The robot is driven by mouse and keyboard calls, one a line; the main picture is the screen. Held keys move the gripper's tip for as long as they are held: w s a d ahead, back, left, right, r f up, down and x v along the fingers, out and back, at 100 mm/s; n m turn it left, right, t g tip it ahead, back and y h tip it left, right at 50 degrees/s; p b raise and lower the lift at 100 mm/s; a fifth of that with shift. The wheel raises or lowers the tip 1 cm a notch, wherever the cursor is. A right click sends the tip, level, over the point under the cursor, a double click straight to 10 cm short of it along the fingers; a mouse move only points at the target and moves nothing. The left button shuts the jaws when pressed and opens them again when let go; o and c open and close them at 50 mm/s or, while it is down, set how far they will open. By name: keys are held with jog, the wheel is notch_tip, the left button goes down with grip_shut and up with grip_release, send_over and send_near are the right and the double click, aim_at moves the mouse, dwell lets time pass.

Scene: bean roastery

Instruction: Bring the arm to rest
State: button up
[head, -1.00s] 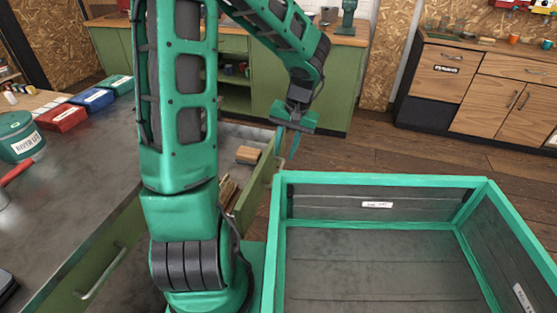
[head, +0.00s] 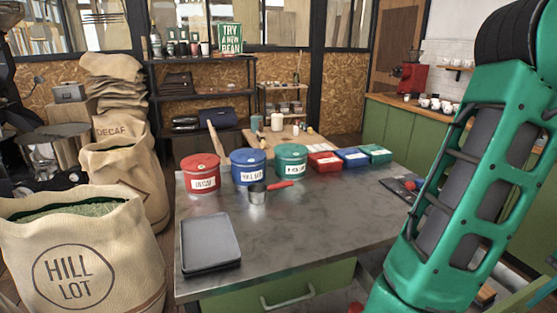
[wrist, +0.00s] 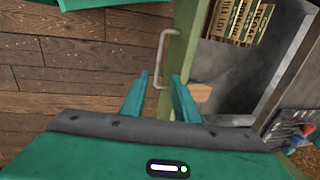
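My gripper (wrist: 160,76) shows only in the wrist view. Its two teal fingers are apart, with nothing held between them. The handle (wrist: 159,62) of an open green drawer (wrist: 184,45) appears between and beyond the fingertips; I cannot tell how far below them it is. The drawer holds several labelled packets (wrist: 238,20) and a wooden block (wrist: 201,93). In the head view my arm rises along the right side, and its gripper end is out of the picture.
A grey worktop (head: 300,225) bears red, blue and green tins, a scoop (head: 258,194) and a dark tray (head: 210,243). Burlap sacks (head: 90,250) stand at the left. Wooden floor (wrist: 60,75) lies left of the drawer.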

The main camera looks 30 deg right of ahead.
jog(key=w+a+r+n+y, duration=0.1)
jog(key=w+a+r+n, duration=0.15)
jog(key=w, duration=0.55)
jog(key=w+a+r+n, duration=0.15)
jog(key=w+a, duration=0.25)
jog(key=w, duration=0.5)
jog(key=w+a+r+n+y, duration=0.1)
jog(key=w+a+n, duration=0.2)
jog(key=w, duration=0.5)
jog(key=w+a+r+n+g, duration=0.1)
jog(key=w+a+n, duration=0.1)
jog(key=a, duration=0.7)
jog(key=w+a+r+n+g+h, duration=0.1)
jog(key=w+a+n, duration=0.2)
jog(key=a, duration=0.7)
jog(key=shift+w+a+n, duration=0.25)
jog(key=shift+w+n, duration=0.05)
jog(key=shift+n, duration=0.8)
